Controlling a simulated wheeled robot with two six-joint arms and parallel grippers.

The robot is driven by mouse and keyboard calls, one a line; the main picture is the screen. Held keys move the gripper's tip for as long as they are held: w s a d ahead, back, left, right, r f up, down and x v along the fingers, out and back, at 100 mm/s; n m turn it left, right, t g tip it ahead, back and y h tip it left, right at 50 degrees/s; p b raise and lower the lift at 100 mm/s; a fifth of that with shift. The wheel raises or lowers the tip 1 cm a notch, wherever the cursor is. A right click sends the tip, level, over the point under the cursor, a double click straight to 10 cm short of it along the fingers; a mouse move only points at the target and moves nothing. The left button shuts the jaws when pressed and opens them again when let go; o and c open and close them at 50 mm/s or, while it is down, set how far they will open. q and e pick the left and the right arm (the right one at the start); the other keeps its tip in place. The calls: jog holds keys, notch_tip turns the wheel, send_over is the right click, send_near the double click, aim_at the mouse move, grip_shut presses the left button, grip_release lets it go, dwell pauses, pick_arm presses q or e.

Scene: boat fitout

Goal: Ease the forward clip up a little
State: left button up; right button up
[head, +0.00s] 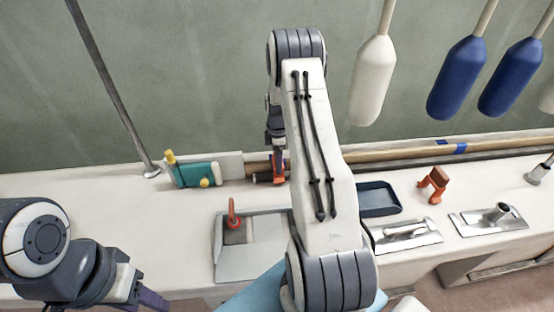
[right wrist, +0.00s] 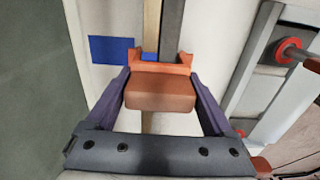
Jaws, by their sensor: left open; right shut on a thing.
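An orange clip with a brown block-shaped grip (right wrist: 160,92) is between the purple fingers of my right gripper (right wrist: 162,98). Its orange jaws (right wrist: 176,68) are at the wooden pole (right wrist: 152,25) and dark strip in the right wrist view; I cannot tell how far they are seated. In the head view this clip (head: 279,168) shows at the left part of the pole, under my right gripper (head: 277,152). A second orange clip (head: 436,184) with a brown top stands apart on the white ledge. My left gripper (head: 152,302) is at the bottom left, empty and partly cut off.
A teal and yellow item (head: 195,174) lies left of the held clip. A grey tray (head: 248,262), a dark blue tray (head: 378,199) and metal plates (head: 408,235) lie on the ledge. Paddles (head: 457,78) hang above. My right arm hides the middle.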

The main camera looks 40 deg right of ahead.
jog(key=shift+w+r+p, duration=0.1)
jog(key=shift+r+p, duration=0.3)
jog(key=shift+r, duration=0.3)
jog(key=o, duration=1.6)
jog(key=shift+c, duration=0.2)
notch_tip(320, 180, up, 10)
jog(key=shift+r+b, duration=0.25)
jog(key=shift+b, duration=0.4)
